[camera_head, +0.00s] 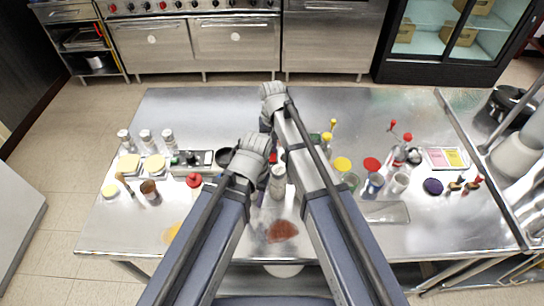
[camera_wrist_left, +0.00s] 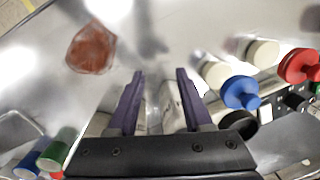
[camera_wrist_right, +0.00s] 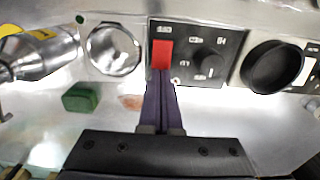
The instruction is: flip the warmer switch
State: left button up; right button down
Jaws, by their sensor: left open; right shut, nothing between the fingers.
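The warmer switch (camera_wrist_right: 162,55), a red rocker, is on a black control panel (camera_wrist_right: 222,42) beside a round knob (camera_wrist_right: 207,62) in the right wrist view. Small white labels mark the panel. My right gripper (camera_wrist_right: 162,86) is shut and empty, its tips at the lower edge of the switch; I cannot tell whether they touch. In the head view my right gripper (camera_head: 272,98) is the upper one, and the arms hide most of the panel. My left gripper (camera_wrist_left: 159,74) is open, with no object clearly held; it also shows in the head view (camera_head: 252,148).
A black round pan (camera_wrist_right: 272,67) sits beside the panel, with a green block (camera_wrist_right: 81,97) on the other side. Colour-topped containers (camera_head: 372,180) crowd the counter's right half. A reddish patch (camera_head: 282,231) lies near the front. The counter's back strip is clear.

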pick_arm(q)
notch_tip(320, 180, up, 7)
jog(key=p, duration=0.7)
pick_arm(e)
notch_tip(320, 180, up, 7)
jog(key=shift+f, duration=0.1)
